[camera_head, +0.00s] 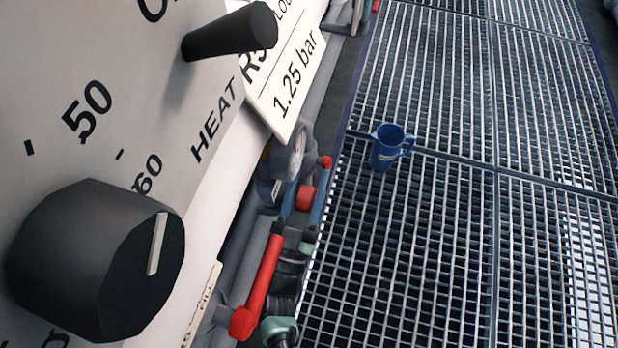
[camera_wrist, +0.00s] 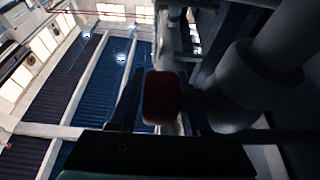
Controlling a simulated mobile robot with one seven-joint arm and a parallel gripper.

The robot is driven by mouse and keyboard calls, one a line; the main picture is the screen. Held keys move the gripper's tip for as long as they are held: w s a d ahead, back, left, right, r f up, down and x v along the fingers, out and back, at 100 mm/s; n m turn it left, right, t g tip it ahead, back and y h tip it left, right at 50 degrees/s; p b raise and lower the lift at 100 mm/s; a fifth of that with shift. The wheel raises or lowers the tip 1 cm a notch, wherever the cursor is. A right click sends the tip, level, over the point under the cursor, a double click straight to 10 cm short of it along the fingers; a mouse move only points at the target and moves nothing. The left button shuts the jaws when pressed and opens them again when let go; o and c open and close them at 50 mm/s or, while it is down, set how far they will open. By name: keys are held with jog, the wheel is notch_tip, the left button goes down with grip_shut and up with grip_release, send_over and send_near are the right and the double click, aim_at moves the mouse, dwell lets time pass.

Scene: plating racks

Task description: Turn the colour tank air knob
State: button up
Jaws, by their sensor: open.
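In the wrist view my gripper (camera_wrist: 158,78) is open. Its two dark fingers stand on either side of a dark red, rounded block-shaped knob (camera_wrist: 161,98). Whether the fingers touch it is too dark to tell. In the head view a small red knob (camera_head: 304,198) sits just below a round pressure gauge (camera_head: 288,158) on the pipework.
A large black HEAT knob (camera_head: 95,262) and a black lever (camera_head: 232,32) stick out of the near panel. A "1.25 bar" sign (camera_head: 290,85) hangs beside it. A red valve handle (camera_head: 262,285) lies below. A blue jug (camera_head: 388,148) stands on the grating (camera_head: 450,240).

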jog(key=shift+w+r, duration=0.1)
jog(key=shift+w, duration=0.05)
jog(key=shift+c, duration=0.3)
grip_shut()
jog(key=shift+p, duration=0.3)
